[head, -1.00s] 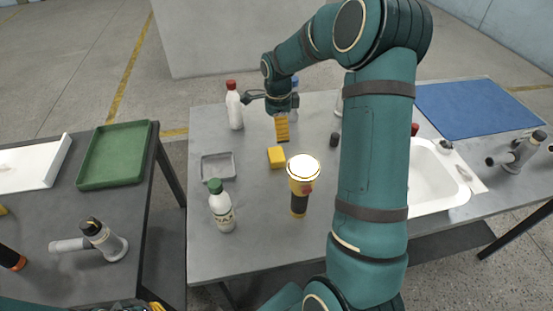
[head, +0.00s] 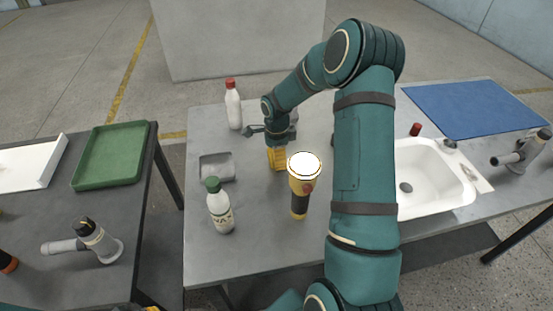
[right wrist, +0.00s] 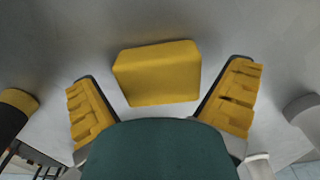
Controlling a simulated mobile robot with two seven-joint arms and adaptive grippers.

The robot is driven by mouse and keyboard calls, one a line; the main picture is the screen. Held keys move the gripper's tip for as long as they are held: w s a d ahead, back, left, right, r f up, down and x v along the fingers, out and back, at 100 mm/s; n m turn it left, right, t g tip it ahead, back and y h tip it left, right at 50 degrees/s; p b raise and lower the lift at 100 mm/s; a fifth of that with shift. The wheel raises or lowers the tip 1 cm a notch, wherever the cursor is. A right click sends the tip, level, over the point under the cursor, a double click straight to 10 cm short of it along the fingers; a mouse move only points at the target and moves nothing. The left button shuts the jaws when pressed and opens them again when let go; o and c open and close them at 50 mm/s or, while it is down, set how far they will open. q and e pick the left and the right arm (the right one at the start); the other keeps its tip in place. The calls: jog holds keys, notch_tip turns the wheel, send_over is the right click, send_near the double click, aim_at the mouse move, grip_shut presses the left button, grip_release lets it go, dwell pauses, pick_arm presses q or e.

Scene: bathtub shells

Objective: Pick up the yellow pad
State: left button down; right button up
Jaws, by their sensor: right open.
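The yellow pad (right wrist: 158,73) is a small rounded block lying on the grey table. In the right wrist view it sits between the two yellow ridged fingers of my right gripper (right wrist: 164,88), with a gap on each side. The gripper is open and empty. In the head view my right gripper (head: 277,157) is low over the pad's spot and overlaps it, so pad and fingers are hard to tell apart there. Of my left gripper (head: 151,308) only a sliver seems to show at the bottom edge; its jaws cannot be judged.
A yellow and black flashlight (head: 300,198) stands close in front of the pad. A green-capped bottle (head: 220,208), a grey tray (head: 216,168) and a red-capped bottle (head: 233,106) are to the left. A white sink (head: 430,165) is right of my right arm.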

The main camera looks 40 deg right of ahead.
jog(key=c, duration=0.9)
jog(key=shift+o, duration=0.2)
notch_tip(320, 180, up, 9)
jog(key=shift+r+p, duration=0.1)
jog(key=shift+p, duration=0.95)
jog(key=shift+r, duration=0.4)
jog(key=shift+c, duration=0.5)
